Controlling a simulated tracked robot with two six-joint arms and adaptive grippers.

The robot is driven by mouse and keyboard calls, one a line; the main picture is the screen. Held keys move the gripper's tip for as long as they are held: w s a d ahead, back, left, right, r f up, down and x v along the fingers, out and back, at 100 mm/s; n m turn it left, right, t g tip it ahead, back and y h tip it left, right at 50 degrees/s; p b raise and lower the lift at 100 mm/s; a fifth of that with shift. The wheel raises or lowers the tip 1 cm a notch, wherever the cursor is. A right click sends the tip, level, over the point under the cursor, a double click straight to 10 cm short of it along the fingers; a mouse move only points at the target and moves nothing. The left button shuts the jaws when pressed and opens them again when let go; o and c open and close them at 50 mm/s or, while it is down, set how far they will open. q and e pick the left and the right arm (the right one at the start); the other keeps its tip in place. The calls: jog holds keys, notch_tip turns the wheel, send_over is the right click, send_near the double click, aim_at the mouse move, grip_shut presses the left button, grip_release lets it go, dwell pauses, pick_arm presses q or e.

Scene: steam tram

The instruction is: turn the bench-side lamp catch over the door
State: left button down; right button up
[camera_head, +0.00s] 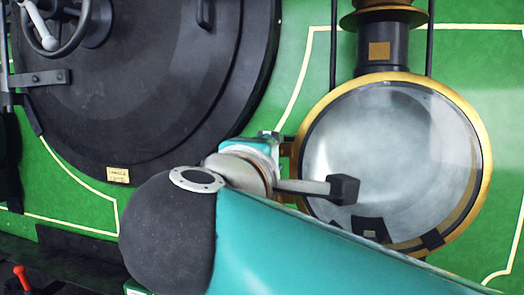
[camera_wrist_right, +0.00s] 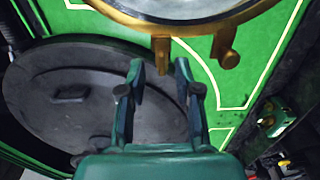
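The big round lamp (camera_head: 392,155) has a brass rim and a glass door. In the right wrist view its rim (camera_wrist_right: 180,22) shows at the top, with a narrow brass tab (camera_wrist_right: 162,55) and a thicker brass catch-like piece (camera_wrist_right: 224,45) projecting from it. I cannot tell for sure which is the bench-side catch. My right gripper (camera_wrist_right: 158,72) is open and empty, with the narrow tab seen just beyond and between its fingertips. Contact is not clear. In the head view my right arm hides most of this gripper and part of the rim's left side. My left gripper is not in view.
A large black round door (camera_head: 150,85) fills the left of the head view, with a handwheel (camera_head: 60,40) on it. Green panels with cream lines surround door and lamp. A red-topped lever (camera_head: 21,276) stands at the lower left.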

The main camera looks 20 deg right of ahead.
jog(key=v, duration=1)
jog(key=shift+s+r, duration=0.15)
jog(key=shift+s, duration=0.05)
jog(key=shift+w+a, duration=0.1)
jog(key=shift+a, duration=0.05)
